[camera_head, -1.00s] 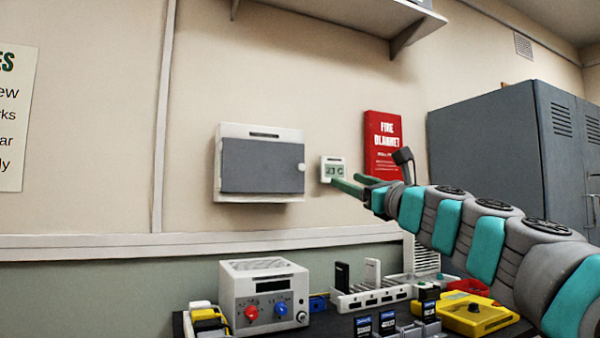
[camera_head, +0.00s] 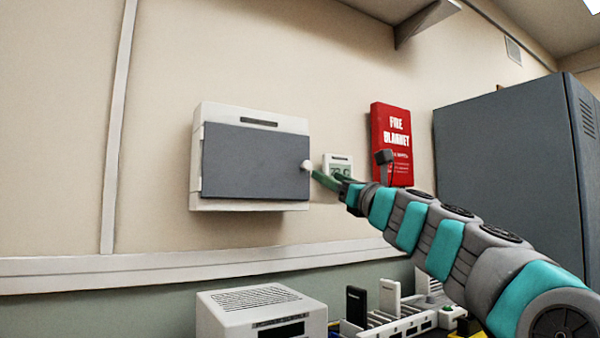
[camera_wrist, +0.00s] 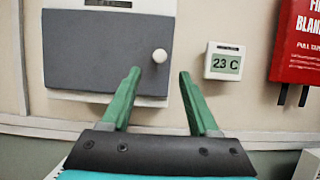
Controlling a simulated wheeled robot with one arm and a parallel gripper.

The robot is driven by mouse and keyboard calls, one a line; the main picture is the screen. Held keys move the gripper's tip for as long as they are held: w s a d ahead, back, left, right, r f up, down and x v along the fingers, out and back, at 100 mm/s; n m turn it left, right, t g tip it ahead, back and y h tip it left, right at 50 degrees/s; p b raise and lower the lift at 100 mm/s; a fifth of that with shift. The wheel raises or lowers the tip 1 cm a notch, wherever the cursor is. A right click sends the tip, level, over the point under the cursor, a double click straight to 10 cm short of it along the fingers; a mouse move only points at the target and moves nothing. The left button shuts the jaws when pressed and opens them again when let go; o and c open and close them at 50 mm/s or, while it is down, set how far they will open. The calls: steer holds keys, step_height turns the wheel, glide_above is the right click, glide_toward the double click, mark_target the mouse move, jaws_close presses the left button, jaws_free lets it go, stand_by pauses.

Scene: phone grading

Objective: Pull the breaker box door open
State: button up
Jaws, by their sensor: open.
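The breaker box (camera_head: 250,123) is a white wall box with a grey door (camera_head: 255,163), which looks shut. A small white round knob (camera_head: 306,166) sits near the door's right edge. In the wrist view the door (camera_wrist: 95,50) is at the upper left and the knob (camera_wrist: 160,56) stands above the gap between the fingers, nearer the left one. My gripper (camera_wrist: 158,75) has green fingers spread apart with nothing between them. In the head view my gripper (camera_head: 326,181) is just right of the knob. I cannot tell whether it touches the knob.
A thermostat (camera_wrist: 225,61) is on the wall right of the box, behind my gripper in the head view. A red fire blanket case (camera_head: 392,145) hangs further right, beside a grey cabinet (camera_head: 505,150). Below are a white device (camera_head: 262,312) and a slotted rack (camera_head: 400,315).

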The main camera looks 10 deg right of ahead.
mark_target(309, 166)
steer(key=p+x, duration=0.1)
steer(key=x, duration=0.6)
steer(key=shift+p, duration=0.3)
steer(key=shift+w+a+r, duration=0.15)
steer(key=shift+w+a, duration=0.1)
steer(key=shift+w, duration=0.3)
jaws_close()
stand_by(1.0)
